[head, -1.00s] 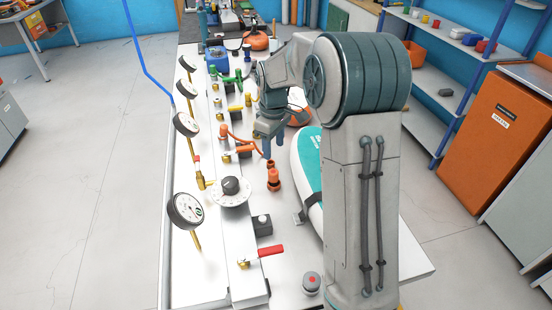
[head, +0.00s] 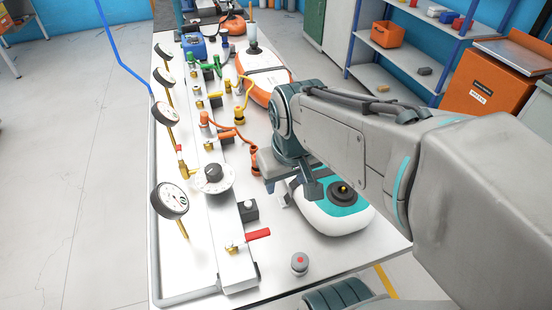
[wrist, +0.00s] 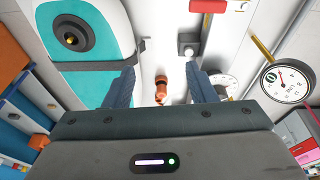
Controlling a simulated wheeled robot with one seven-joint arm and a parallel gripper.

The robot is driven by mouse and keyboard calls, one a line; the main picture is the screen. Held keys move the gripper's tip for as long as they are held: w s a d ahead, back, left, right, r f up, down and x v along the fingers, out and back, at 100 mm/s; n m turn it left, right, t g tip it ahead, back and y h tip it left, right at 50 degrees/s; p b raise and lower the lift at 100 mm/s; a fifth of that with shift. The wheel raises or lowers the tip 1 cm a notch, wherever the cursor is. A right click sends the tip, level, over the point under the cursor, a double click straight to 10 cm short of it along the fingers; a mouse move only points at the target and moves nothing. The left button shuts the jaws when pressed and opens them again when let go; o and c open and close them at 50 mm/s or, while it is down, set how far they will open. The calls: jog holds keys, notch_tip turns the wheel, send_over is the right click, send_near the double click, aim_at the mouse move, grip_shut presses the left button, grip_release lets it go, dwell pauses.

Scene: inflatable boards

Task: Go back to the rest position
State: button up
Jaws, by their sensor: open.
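My gripper (head: 290,188) hangs over the table between the gauge panel and the white-and-teal inflatable board (head: 325,220). Part of it is hidden by my own arm in the head view. In the wrist view my gripper (wrist: 162,88) has its two dark fingers wide apart with nothing held between them. An orange fitting (wrist: 161,85) shows in the gap, standing on the table beyond the fingers. The teal board (wrist: 85,65) with its dark round valve lies to the left there.
An orange board (head: 268,88) lies farther back. Shelves (head: 390,65) and an orange cabinet (head: 487,88) stand right. Floor at left is clear.

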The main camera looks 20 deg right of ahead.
jog(key=shift+s+f+m, duration=0.25)
jog(key=shift+s, duration=0.45)
jog(key=shift+s+f+m, duration=0.2)
jog(key=shift+s+m, duration=0.05)
jog(key=shift+s, duration=0.4)
